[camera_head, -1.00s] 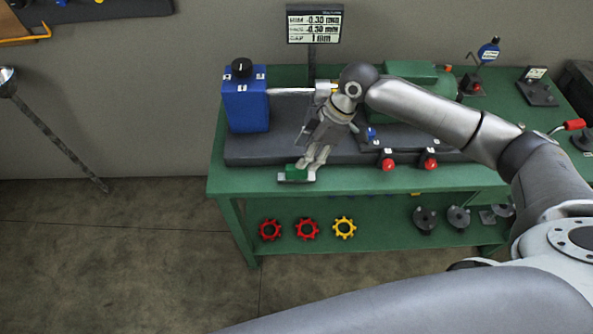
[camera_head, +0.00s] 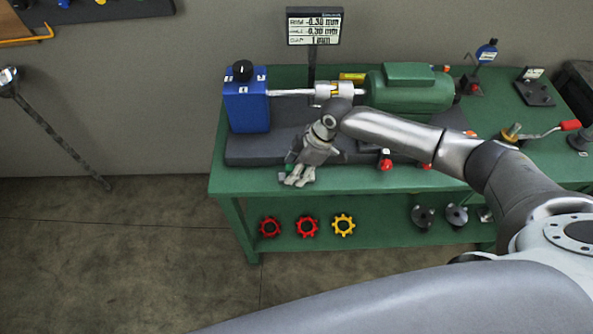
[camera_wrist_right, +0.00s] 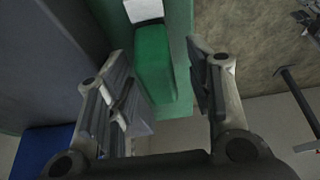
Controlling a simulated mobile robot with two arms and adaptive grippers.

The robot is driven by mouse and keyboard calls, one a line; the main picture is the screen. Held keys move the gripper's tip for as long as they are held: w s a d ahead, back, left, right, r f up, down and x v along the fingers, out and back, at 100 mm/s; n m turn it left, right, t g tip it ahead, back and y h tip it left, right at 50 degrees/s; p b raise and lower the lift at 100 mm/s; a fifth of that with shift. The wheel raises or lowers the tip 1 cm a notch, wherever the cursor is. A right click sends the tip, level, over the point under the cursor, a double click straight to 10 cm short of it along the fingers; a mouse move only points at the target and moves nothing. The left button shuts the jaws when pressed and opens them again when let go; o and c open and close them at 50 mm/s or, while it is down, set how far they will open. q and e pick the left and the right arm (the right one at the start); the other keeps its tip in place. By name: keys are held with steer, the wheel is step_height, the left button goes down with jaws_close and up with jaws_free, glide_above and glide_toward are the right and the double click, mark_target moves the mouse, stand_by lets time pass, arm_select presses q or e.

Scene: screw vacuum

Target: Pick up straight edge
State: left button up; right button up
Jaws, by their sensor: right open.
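A small green block with a pale plate at one end, which may be the straight edge (camera_wrist_right: 152,62), lies by the green bench's front edge. It appears between the two fingers of my right gripper (camera_wrist_right: 163,78) in the right wrist view, with gaps beside it. The fingers are apart and not closed on it. In the head view my right gripper (camera_head: 298,179) hangs over this spot, pointing down, and hides most of the block. I cannot tell the height between fingertips and block. My left gripper is out of view.
The green bench (camera_head: 345,180) carries a blue pump (camera_head: 246,105), a coupling (camera_head: 333,93), a green motor (camera_head: 410,90) and red-knobbed bolts (camera_head: 385,164) on a dark base. A readout (camera_head: 314,26) stands behind. Gears (camera_head: 307,227) lie on the lower shelf.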

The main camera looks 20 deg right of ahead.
jaws_close()
steer(key=shift+r, duration=0.15)
